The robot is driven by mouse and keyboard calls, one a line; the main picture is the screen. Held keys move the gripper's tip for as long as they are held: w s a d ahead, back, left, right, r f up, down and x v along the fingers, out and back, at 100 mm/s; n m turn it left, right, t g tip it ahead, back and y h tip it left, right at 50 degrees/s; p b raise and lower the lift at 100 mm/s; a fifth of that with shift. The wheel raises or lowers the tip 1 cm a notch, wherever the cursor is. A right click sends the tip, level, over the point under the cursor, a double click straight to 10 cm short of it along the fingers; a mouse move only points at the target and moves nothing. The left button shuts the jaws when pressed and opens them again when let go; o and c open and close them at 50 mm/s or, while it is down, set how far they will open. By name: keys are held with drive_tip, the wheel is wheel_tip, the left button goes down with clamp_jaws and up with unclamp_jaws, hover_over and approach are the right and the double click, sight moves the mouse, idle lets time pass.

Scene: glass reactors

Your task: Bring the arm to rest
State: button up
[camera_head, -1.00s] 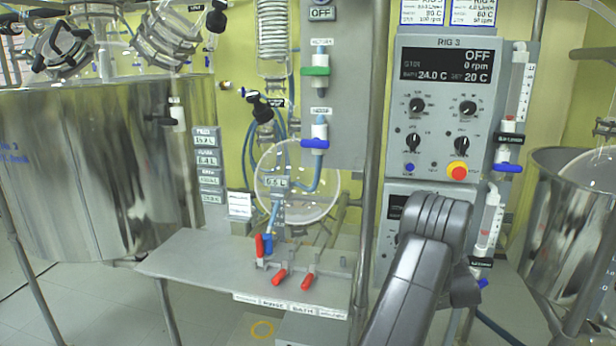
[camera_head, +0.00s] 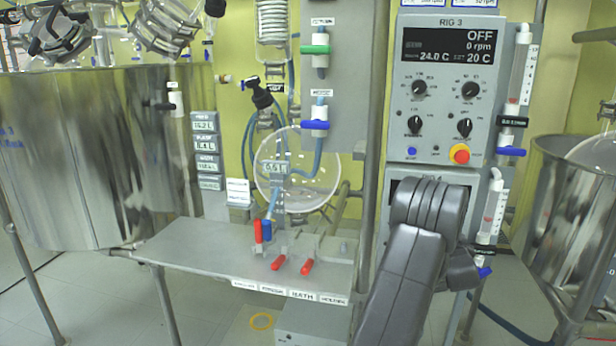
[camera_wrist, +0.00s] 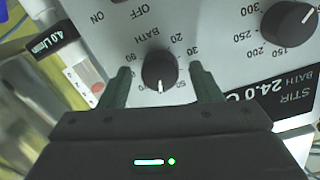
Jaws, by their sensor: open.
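My gripper (camera_wrist: 160,72) is open in the wrist view, its two dark green fingers apart. A black knob marked BATH (camera_wrist: 159,70) shows between the fingertips, with clear gaps on both sides. I cannot tell how far the fingertips are from the panel. No finger appears to touch the knob. In the head view, my dark grey arm (camera_head: 415,260) stands bent in front of the lower control box (camera_head: 482,183) and covers most of it. My gripper is hidden behind the arm there.
The RIG 3 panel (camera_head: 440,145) reads OFF, with its knobs and red button uncovered. A metal post (camera_head: 370,150) stands left of my arm. A grey shelf with red-handled valves (camera_head: 190,250) is farther left. A steel vessel (camera_head: 575,220) stands at right.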

drive_tip(key=n+b, duration=0.2)
drive_tip(key=n, duration=0.3)
drive_tip(key=shift+h, duration=0.3)
drive_tip(key=shift+s, duration=0.1)
idle(0.3)
